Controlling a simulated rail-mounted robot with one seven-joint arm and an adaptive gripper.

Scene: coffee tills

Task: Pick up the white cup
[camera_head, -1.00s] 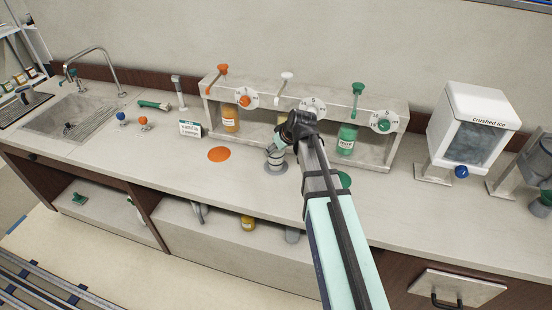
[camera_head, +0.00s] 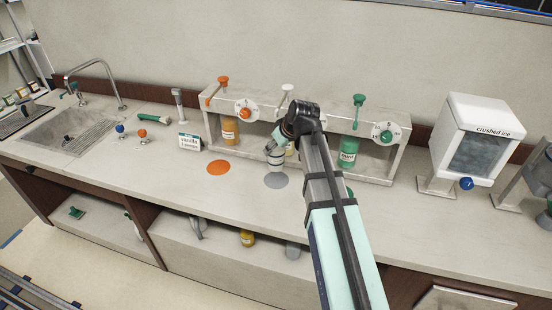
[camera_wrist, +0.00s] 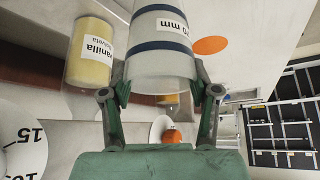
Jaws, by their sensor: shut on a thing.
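The white cup (camera_wrist: 162,45) has dark blue bands and a label whose visible part reads "0 mm". It fills the top middle of the wrist view. My gripper (camera_wrist: 164,90) is shut on it, one finger on each side. In the head view the cup (camera_head: 276,162) hangs roughly upright just above the grey disc (camera_head: 277,181) on the counter. My gripper (camera_head: 274,149) shows there at the cup's upper part, partly hidden by the wrist.
The dispenser rack (camera_head: 372,117) stands close behind, with orange, white and green pumps. A vanilla bottle (camera_wrist: 90,55) is beside the cup in the wrist view. An orange disc (camera_head: 218,167) lies to the left. The ice machine (camera_head: 478,138) is at right. The front counter is clear.

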